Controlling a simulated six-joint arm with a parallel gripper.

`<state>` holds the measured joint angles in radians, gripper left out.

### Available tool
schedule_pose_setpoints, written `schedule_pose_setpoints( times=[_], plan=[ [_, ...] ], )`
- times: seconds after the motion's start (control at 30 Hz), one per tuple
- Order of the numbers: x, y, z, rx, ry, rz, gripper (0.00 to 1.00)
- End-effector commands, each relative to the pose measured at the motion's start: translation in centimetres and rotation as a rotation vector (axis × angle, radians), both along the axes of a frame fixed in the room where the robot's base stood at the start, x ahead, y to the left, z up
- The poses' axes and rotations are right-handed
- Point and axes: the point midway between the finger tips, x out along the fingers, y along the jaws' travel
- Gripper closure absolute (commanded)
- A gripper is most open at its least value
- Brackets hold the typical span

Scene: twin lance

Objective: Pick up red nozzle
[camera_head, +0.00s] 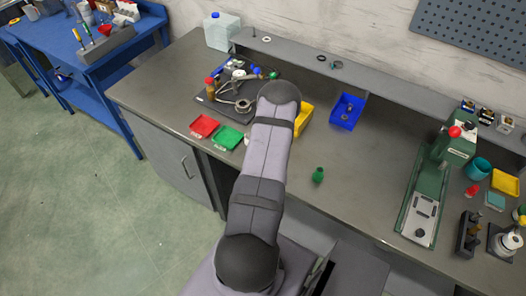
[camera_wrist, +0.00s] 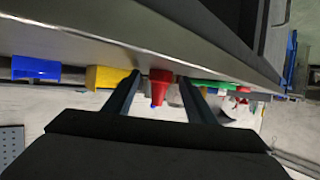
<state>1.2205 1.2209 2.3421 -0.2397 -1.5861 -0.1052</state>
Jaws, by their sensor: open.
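The red nozzle (camera_wrist: 160,88) shows in the wrist view, which looks upside down, with its wide end against the bench and its narrow end pointing down in the picture. My gripper (camera_wrist: 160,80) is open, with one dark finger on each side of the nozzle in the picture. Gaps show between the nozzle and both fingers; I cannot tell how far ahead of the fingertips it is. In the head view my arm hides the gripper and, it seems, this nozzle. A small red piece (camera_head: 473,190) lies at the right of the bench there.
The yellow bin (camera_head: 304,118) and blue bin (camera_head: 347,111) stand behind my arm. A red tray (camera_head: 204,127) and green tray (camera_head: 228,138) lie left of it. A green nozzle-like piece (camera_head: 318,175) stands to the right. A green press (camera_head: 430,190) stands further right.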

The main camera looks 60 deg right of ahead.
Motion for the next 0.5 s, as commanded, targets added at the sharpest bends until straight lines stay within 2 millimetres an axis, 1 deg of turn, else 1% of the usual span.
schedule_pose_setpoints(
  times=[0.03, 0.07, 0.1, 0.2, 0.5],
  plan=[
    [-0.01, 0.01, 0.0, 0.0, 0.0, 0.0, 0.54],
    [0.0, 0.0, 0.01, 0.0, 0.0, 0.0, 0.61],
    [0.0, 0.0, 0.01, 0.0, 0.0, 0.0, 0.71],
    [0.0, 0.0, 0.02, 0.0, 0.0, 0.0, 0.93],
    [0.0, -0.01, 0.07, -0.001, -0.001, 0.0, 0.93]
  ],
)
